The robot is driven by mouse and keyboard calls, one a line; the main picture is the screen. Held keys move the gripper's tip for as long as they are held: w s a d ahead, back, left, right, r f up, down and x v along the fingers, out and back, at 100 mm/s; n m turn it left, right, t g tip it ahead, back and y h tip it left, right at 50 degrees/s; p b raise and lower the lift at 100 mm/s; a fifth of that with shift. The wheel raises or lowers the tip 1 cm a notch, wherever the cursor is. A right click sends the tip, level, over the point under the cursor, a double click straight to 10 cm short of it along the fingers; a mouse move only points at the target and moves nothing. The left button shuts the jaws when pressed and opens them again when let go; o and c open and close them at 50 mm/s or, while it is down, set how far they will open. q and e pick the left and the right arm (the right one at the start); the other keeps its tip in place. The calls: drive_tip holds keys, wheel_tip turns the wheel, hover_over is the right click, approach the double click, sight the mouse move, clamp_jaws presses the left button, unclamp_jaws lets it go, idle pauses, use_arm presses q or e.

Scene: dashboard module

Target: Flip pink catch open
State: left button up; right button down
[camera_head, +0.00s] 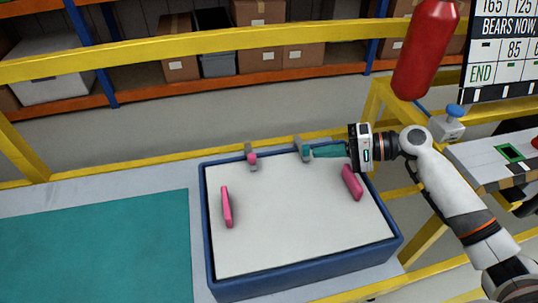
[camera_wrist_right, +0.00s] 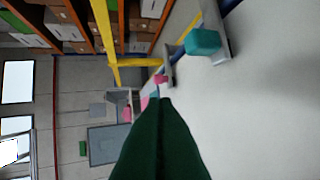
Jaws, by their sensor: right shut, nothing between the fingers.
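The pink catch (camera_head: 252,158) sits on a small grey bracket at the back edge of the white panel, left of centre in the head view. In the right wrist view the pink catch (camera_wrist_right: 160,79) shows small, just beyond the fingertips. My right gripper (camera_head: 314,151) comes in from the right with its teal fingers shut and empty, pointing left. It is apart from the pink catch, to its right. Its fingers (camera_wrist_right: 165,101) show dark green in the wrist view. A teal catch (camera_wrist_right: 202,42) on a second grey bracket (camera_head: 299,143) is close to the fingertips. My left gripper is not in view.
The white panel (camera_head: 285,225) lies in a blue frame (camera_head: 310,283). Upright pink bars stand at its left (camera_head: 226,206) and right (camera_head: 352,183). A teal mat (camera_head: 95,250) lies left. A yellow rail (camera_head: 200,43) and shelves are behind; a red cylinder (camera_head: 427,50) is upper right.

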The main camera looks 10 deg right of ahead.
drive_tip(key=p+x, duration=0.1)
drive_tip(key=x, duration=1.3)
drive_tip(key=shift+f, duration=0.1)
drive_tip(key=shift+s, duration=0.1)
drive_tip(key=shift+p, duration=0.3)
